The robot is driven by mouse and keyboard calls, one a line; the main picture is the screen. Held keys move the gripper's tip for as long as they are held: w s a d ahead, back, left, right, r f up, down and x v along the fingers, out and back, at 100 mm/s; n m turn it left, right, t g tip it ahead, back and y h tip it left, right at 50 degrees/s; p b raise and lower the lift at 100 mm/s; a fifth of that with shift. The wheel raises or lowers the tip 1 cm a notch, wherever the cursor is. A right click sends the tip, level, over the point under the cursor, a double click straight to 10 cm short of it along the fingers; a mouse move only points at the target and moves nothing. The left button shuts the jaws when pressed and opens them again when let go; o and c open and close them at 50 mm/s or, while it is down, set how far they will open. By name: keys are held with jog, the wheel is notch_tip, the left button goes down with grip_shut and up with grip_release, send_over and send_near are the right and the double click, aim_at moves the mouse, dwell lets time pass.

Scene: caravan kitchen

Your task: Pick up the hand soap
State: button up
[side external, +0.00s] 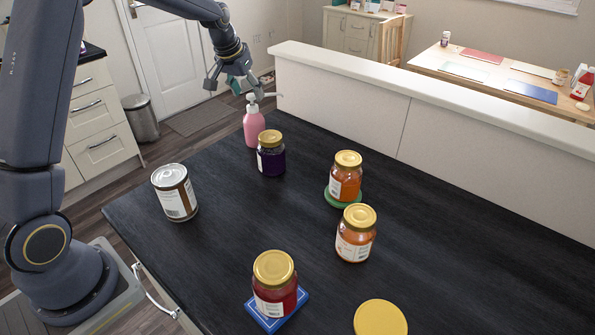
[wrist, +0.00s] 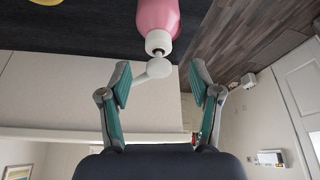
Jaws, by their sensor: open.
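The hand soap (side external: 254,127) is a pink bottle with a white pump top, upright near the far left corner of the dark counter. In the wrist view its pink body (wrist: 157,17) is at the top, with the white pump head (wrist: 158,68) and nozzle between the fingertips' sides. My gripper (side external: 230,88) is open and empty, just above and slightly left of the pump in the side view. In the wrist view its two teal-padded fingers (wrist: 158,80) stand apart on either side of the pump head. Whether a finger touches the nozzle cannot be told.
A jar of dark purple jam (side external: 271,155) stands close in front of the soap. A tin can (side external: 175,192), an orange jar on a green coaster (side external: 345,176), another orange jar (side external: 356,233) and a red jar (side external: 275,284) stand nearer. A low white wall (side external: 330,85) runs along the counter's far side.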

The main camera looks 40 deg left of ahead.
aim_at(250, 95)
jog(key=x, duration=0.4)
jog(key=shift+d, duration=0.1)
grip_shut()
dwell(0.3)
